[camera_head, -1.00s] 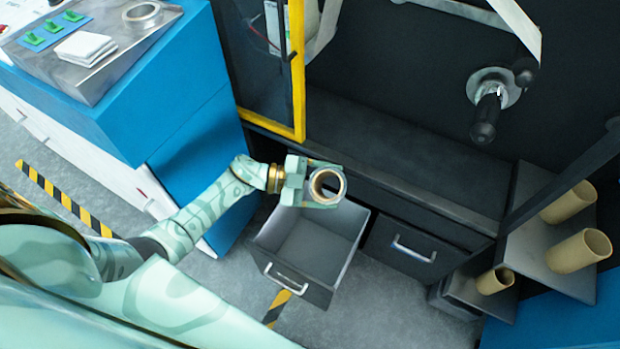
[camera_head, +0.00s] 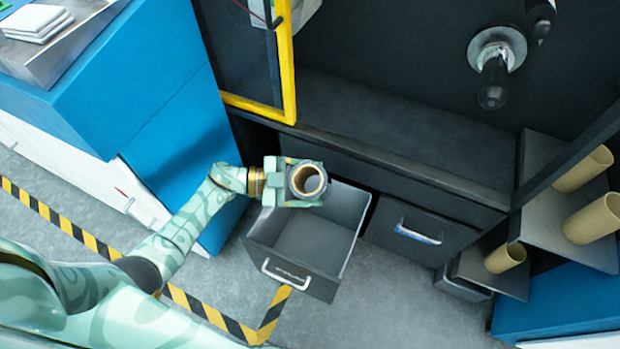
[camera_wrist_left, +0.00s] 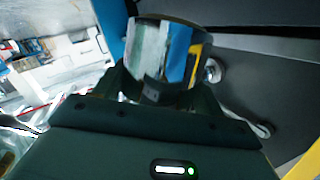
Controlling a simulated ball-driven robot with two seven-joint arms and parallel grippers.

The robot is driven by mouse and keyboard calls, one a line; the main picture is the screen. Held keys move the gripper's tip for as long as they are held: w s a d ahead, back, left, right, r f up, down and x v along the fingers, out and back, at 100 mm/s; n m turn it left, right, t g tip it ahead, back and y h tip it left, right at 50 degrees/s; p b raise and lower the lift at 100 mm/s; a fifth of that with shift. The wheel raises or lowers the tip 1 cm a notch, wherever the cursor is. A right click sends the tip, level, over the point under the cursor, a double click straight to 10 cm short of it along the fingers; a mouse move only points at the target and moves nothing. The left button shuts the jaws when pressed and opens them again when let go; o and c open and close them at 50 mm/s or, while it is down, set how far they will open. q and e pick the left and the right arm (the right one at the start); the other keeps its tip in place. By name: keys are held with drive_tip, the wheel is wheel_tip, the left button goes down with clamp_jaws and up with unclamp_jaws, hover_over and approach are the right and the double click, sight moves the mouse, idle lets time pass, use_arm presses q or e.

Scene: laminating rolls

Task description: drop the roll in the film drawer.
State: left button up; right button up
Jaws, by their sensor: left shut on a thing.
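My left gripper (camera_head: 290,185) is shut on a short roll (camera_head: 307,180) with a dark, shiny outside and a tan core. The roll's open end faces up toward the head camera. In the left wrist view the roll (camera_wrist_left: 165,58) sits between the fingers and mirrors its surroundings. An open grey drawer (camera_head: 300,274) is pulled out from the dark machine, with a silver handle at its front. In the head view the roll and gripper overlap the drawer's back left part; the height above it is hard to tell. The drawer's visible floor is bare. My right gripper is not in view.
A closed drawer (camera_head: 425,225) is right of the open one. A yellow-framed door (camera_head: 288,70) stands above on the left, beside a blue cabinet (camera_head: 160,80). Tan cores (camera_head: 590,220) stand on shelves at right. The floor in front is clear.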

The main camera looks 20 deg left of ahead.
use_arm(q)
drive_tip(key=shift+r, duration=0.1)
drive_tip(key=o, duration=1.2)
drive_tip(key=shift+o, duration=0.2)
drive_tip(key=shift+s+a, duration=0.1)
drive_tip(key=p+v, duration=0.1)
drive_tip(key=v, duration=0.6)
drive_tip(key=shift+p, duration=0.3)
drive_tip(key=shift+a, duration=0.15)
